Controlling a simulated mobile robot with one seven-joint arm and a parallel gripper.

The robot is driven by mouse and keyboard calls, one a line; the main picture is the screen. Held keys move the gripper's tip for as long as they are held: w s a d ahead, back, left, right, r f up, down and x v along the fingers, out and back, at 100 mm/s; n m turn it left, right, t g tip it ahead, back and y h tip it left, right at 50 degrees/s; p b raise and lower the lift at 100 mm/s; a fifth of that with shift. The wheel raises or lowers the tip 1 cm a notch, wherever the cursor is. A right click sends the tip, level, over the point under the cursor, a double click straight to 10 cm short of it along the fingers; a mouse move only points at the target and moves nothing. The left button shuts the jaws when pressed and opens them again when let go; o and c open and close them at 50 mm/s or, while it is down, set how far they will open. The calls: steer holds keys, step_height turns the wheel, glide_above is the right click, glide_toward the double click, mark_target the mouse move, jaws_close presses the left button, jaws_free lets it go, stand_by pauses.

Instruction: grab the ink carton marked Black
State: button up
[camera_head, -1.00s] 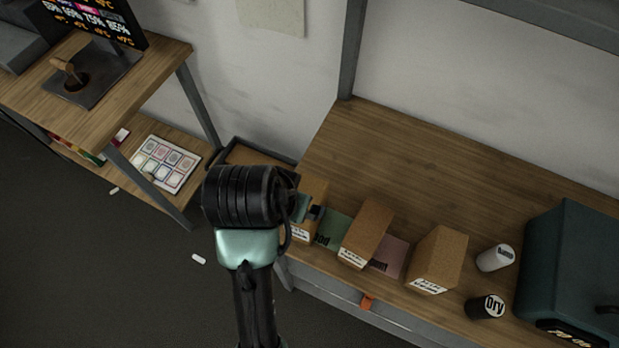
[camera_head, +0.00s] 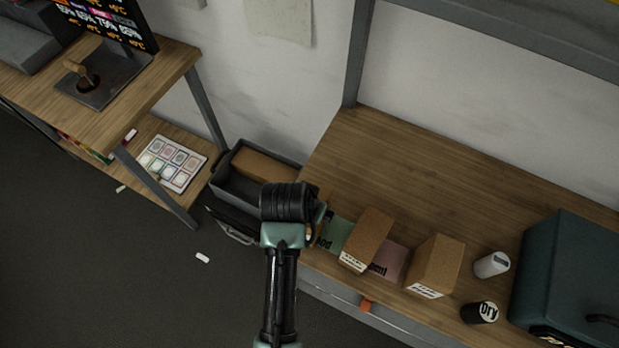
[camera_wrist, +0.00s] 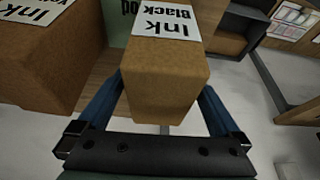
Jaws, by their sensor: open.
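The carton labelled "Ink Black" (camera_wrist: 165,80) is brown with a white label and stands between my gripper's fingers in the wrist view. My gripper (camera_wrist: 163,95) is open, with one blue finger on each side of the carton. I cannot tell whether either finger touches it. In the head view my gripper (camera_head: 318,218) is at the left end of the wooden bench, and my arm hides most of this carton. A second ink carton (camera_wrist: 40,60) stands beside it, its label only partly readable; it also shows in the head view (camera_head: 367,240).
A third carton (camera_head: 436,265) stands further right, then a white cylinder (camera_head: 491,264), a black cylinder (camera_head: 479,312) and a dark teal box (camera_head: 567,275). A grey bin (camera_head: 238,192) is left of the bench (camera_head: 420,165). The bench behind the cartons is clear.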

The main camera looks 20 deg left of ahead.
steer(key=shift+x, duration=0.8)
jaws_close()
steer(key=shift+r, duration=0.1)
